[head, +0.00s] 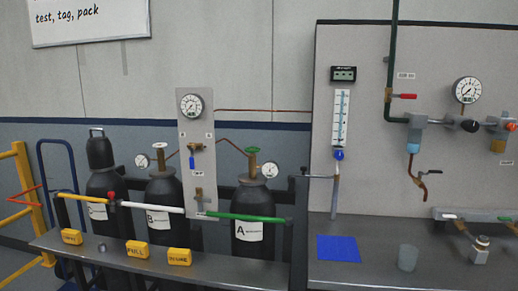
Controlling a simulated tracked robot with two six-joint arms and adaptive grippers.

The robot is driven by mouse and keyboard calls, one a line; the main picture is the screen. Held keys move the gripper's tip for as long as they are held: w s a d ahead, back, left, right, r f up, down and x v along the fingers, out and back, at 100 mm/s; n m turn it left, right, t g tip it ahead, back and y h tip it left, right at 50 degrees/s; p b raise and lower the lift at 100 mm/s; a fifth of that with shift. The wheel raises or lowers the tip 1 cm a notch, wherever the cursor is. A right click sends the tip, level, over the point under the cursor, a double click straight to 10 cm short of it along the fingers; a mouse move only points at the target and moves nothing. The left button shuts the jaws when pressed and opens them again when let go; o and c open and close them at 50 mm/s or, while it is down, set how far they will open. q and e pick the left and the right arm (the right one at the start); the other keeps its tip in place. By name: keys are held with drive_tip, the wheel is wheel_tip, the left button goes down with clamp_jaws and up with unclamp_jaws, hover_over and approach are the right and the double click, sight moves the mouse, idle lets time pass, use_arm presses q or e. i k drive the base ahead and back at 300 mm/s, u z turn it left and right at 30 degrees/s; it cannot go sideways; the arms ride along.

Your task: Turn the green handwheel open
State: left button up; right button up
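The green handwheel (251,150) sits on top of the brass valve of the black gas cylinder A (254,201), at the middle of the picture. A small round gauge (270,169) is beside the valve on its right, and a copper tube reaches the valve from the left. How far the handwheel is turned cannot be seen. Neither of my grippers shows in the head view.
Cylinder B (164,190) and another black cylinder (102,195) stand to the left. A yellow, white and green bar (245,217) crosses in front of the cylinders. The shelf (216,266) holds yellow blocks (137,249).

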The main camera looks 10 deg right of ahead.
sight(251, 150)
drive_tip(key=i, duration=0.9)
